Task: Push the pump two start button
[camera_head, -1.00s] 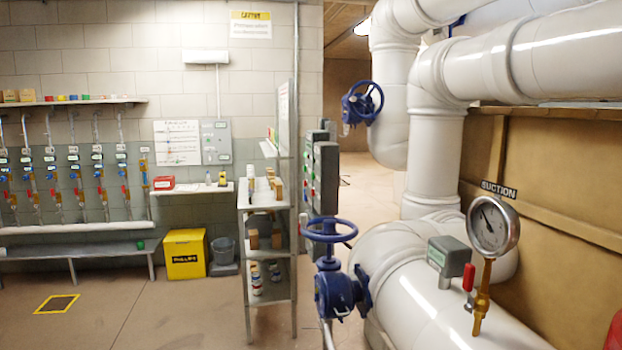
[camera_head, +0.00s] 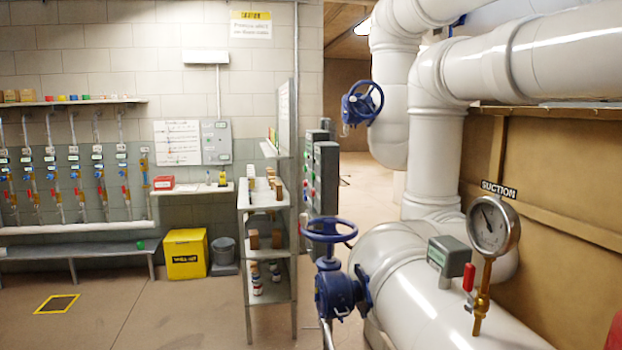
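Grey control boxes (camera_head: 326,175) stand in the middle, seen nearly edge-on beyond the shelf unit. Small green and red buttons show on their left-facing side. The buttons are too small to tell which is the pump two start button, and no pump label can be read. The lower part of the boxes is partly hidden by a blue handwheel. Neither of my grippers is in view.
A blue handwheel valve (camera_head: 331,230) and large white pipes (camera_head: 410,275) with a suction gauge (camera_head: 492,227) fill the right. A metal shelf unit (camera_head: 268,255) stands left of the boxes. A yellow bin (camera_head: 185,254) is by the wall.

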